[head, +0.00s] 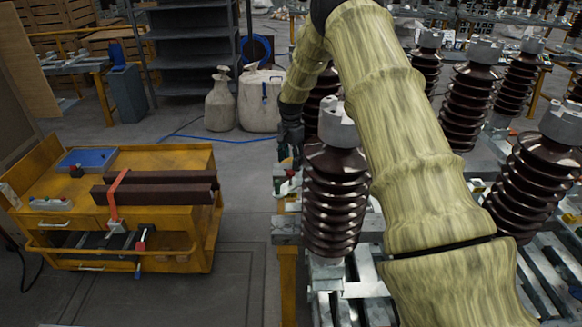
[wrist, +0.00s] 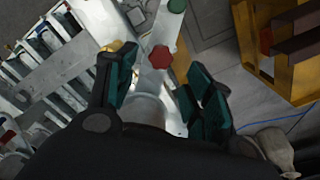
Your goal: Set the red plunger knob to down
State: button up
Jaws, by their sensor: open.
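The red plunger knob (wrist: 161,57) shows in the wrist view as a faceted red head on a pale metal frame. It lies ahead of my gripper (wrist: 158,80), roughly in line with the gap between the two dark green fingers. The fingers are apart, with nothing held between them. I cannot tell from this angle whether the knob is up or down. In the head view my gripper (head: 291,150) hangs beside the nearest brown insulator, partly hidden by it, and the red knob cannot be made out clearly.
A green knob (wrist: 177,5) sits beyond the red one, and a yellow piece (wrist: 117,46) lies near the left finger. The ribbed brown insulator (head: 334,200) stands close to my arm. A yellow cart (head: 180,158) is at left, with clear floor between it and the frames.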

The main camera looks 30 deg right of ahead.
aim_at(291, 171)
jog(key=shift+f+p, duration=0.8)
jog(key=shift+f, duration=1.85)
jog(key=shift+f, duration=0.1)
grip_shut()
